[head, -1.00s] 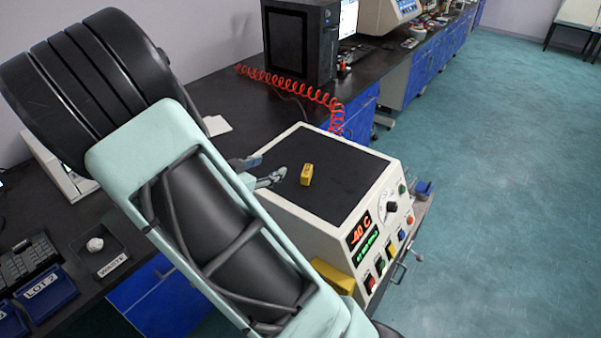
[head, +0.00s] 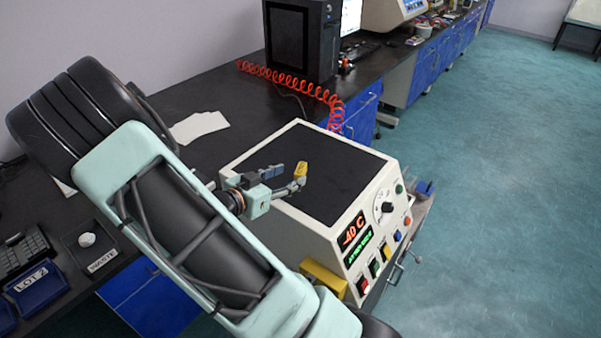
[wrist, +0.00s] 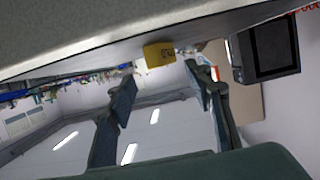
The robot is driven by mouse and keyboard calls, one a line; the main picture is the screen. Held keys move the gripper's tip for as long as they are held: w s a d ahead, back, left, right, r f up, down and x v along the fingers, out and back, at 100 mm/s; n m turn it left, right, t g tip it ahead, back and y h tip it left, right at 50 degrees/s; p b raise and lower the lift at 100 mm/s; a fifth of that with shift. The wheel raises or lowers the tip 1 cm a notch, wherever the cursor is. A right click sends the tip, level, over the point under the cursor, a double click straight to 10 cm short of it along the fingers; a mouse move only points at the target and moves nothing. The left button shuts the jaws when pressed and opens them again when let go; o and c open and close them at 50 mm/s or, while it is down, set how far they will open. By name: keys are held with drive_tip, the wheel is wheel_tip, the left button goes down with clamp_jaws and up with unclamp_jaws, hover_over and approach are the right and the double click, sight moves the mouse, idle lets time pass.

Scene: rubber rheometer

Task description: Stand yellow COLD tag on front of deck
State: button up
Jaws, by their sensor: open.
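The yellow COLD tag (head: 300,169) is a small block on the black top deck (head: 330,192) of the cream instrument, towards the middle of that deck. In the wrist view, which is turned nearly upside down, the tag (wrist: 159,56) touches the deck surface, with dark lettering facing me. My gripper (head: 287,179) is open and low over the deck's left part, its fingers pointing at the tag. In the wrist view the tag shows in the gap between the fingertips (wrist: 160,88), a little beyond them. One finger partly covers the tag's lower part in the head view.
The instrument's front panel (head: 368,240) has a lit display, knob and coloured buttons. A yellow block (head: 323,279) sits at its lower left front. A red coiled hose (head: 300,85) and a black computer tower (head: 300,40) stand behind. The rest of the deck is clear.

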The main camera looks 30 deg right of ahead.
sight(296, 172)
drive_tip(key=x, duration=0.5)
drive_tip(key=shift+w+a+f, duration=0.1)
drive_tip(key=shift+a+f, duration=0.05)
clamp_jaws()
drive_tip(key=shift+r, duration=0.5)
drive_tip(key=s+a+r+p, duration=0.2)
drive_tip(key=s+a+r, duration=0.7)
drive_tip(key=a+r, duration=0.25)
drive_tip(key=w+a+r+n+t+y+p, duration=0.1)
drive_tip(key=w+r+n+t+y, duration=0.35)
drive_tip(key=w, duration=0.75)
drive_tip(key=w+a+r+n+t+y+p, duration=0.1)
drive_tip(key=w+a+r+n+t+y, duration=0.1)
drive_tip(key=w+a+n+y, duration=0.1)
drive_tip(key=w+a+r+n+t+y+p, duration=0.2)
drive_tip(key=w+a+n+t+y, duration=0.1)
drive_tip(key=a+n+y, duration=0.3)
drive_tip(key=shift+w+a+r+n, duration=0.35)
drive_tip(key=shift+w+a, duration=0.1)
drive_tip(key=shift+a, duration=0.35)
